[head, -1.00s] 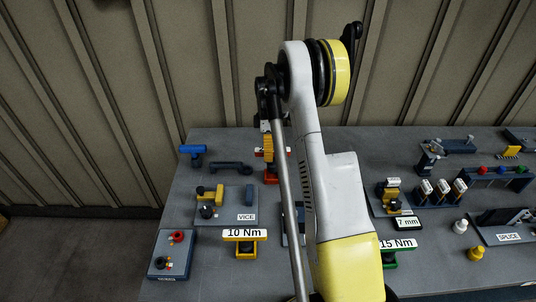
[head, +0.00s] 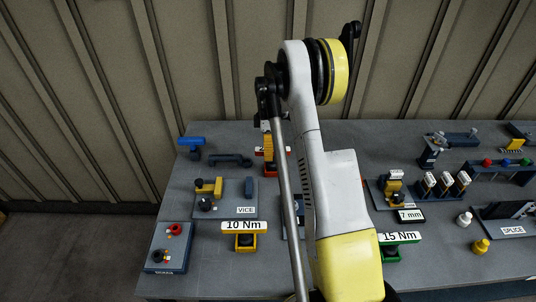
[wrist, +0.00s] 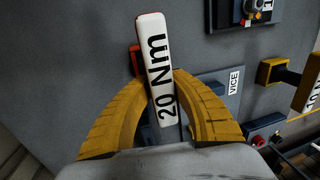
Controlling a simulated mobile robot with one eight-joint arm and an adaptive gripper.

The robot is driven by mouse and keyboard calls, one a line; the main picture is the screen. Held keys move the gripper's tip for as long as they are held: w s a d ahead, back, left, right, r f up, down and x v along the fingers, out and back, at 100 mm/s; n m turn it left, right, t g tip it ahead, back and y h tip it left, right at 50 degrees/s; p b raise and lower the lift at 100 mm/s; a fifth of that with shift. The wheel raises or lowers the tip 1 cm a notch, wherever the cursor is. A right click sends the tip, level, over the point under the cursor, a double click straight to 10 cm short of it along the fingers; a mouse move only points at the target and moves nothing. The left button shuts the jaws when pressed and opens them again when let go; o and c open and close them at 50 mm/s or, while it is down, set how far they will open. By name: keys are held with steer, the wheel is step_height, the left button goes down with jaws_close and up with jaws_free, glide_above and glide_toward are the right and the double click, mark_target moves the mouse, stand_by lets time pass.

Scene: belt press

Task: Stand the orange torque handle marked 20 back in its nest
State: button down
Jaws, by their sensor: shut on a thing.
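In the wrist view, the handle marked 20 Nm shows mostly as its white label plate (wrist: 157,75), between the two curved yellow fingers of my gripper (wrist: 160,88). My gripper is shut on it. An orange-red part (wrist: 136,60) shows behind the plate's left edge; most of the handle below is hidden by the plate. In the head view, my gripper (head: 267,143) is small, at the back left of the bench, partly behind my arm. An orange-red piece (head: 270,173) shows just under it; I cannot tell whether this is handle or nest.
The grey bench (head: 215,270) holds a VICE plate (head: 232,197), a 10 Nm handle (head: 244,227), a 15 Nm handle (head: 398,238) and a control box (head: 168,248). A dark blue bar (head: 230,159) and a blue-topped stand (head: 190,142) are left of the gripper.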

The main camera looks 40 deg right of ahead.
steer(key=shift+f+b, duration=0.5)
steer(key=shift+f, duration=0.1)
steer(key=c, duration=1.2)
jaws_free()
step_height(320, 180, up, 12)
steer(key=w+d, duration=0.1)
steer(key=w, duration=0.1)
steer(key=shift+d, duration=0.15)
steer(key=shift+f, duration=0.1)
